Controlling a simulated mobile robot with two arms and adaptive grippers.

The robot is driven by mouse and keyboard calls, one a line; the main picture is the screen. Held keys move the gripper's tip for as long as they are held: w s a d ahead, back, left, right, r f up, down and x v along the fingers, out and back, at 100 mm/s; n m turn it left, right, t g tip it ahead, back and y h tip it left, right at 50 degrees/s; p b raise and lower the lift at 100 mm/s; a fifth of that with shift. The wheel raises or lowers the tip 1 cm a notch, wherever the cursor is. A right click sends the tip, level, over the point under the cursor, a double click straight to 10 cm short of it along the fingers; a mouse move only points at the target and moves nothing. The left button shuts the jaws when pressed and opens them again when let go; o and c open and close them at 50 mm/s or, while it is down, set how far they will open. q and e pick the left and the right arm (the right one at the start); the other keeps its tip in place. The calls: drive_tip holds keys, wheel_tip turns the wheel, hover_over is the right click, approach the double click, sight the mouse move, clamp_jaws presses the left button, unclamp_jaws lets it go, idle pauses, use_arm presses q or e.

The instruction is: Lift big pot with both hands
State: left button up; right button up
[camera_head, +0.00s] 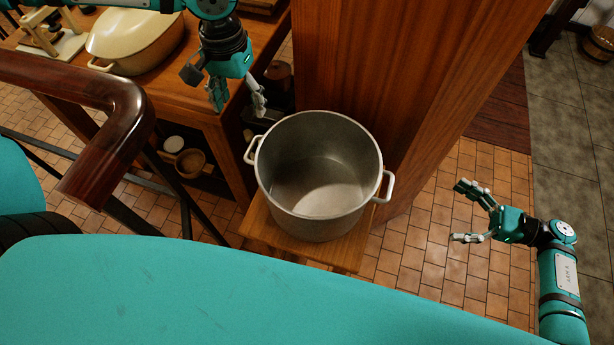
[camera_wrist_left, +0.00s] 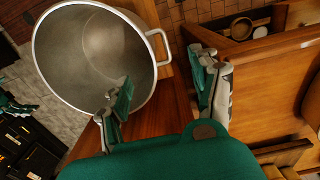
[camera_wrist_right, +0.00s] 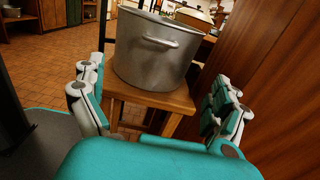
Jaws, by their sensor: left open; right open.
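The big pot (camera_head: 318,210) is grey metal, empty and upright on a small wooden stool (camera_head: 258,226). It has a loop handle on its left side and another on its right side. My left gripper (camera_head: 238,102) is open, above and to the left of the left handle, and apart from it. In the left wrist view the pot (camera_wrist_left: 130,40) and one handle show beyond the open fingers. My right gripper (camera_head: 470,212) is open and empty, to the right of the right handle with a gap. In the right wrist view the pot (camera_wrist_right: 150,60) stands between the fingers, farther off.
A wooden counter (camera_head: 185,85) at the left holds a large cream casserole (camera_head: 135,40). A wooden pillar (camera_head: 400,70) stands right behind the pot. A dark wooden rail (camera_head: 110,150) is at the left. The tiled floor (camera_head: 425,255) right of the stool is clear.

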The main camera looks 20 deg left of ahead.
sight(392, 191)
use_arm(q)
drive_tip(key=shift+d, duration=0.1)
wheel_tip(392, 191, down, 18)
drive_tip(key=shift+r, duration=0.25)
use_arm(e)
drive_tip(key=a, duration=1.7)
drive_tip(key=shift+w+a, duration=0.2)
drive_tip(key=shift+w, duration=0.15)
use_arm(q)
clamp_jaws()
use_arm(e)
drive_tip(key=shift+d, duration=0.1)
drive_tip(key=c, duration=1.4)
drive_tip(key=shift+c, duration=1)
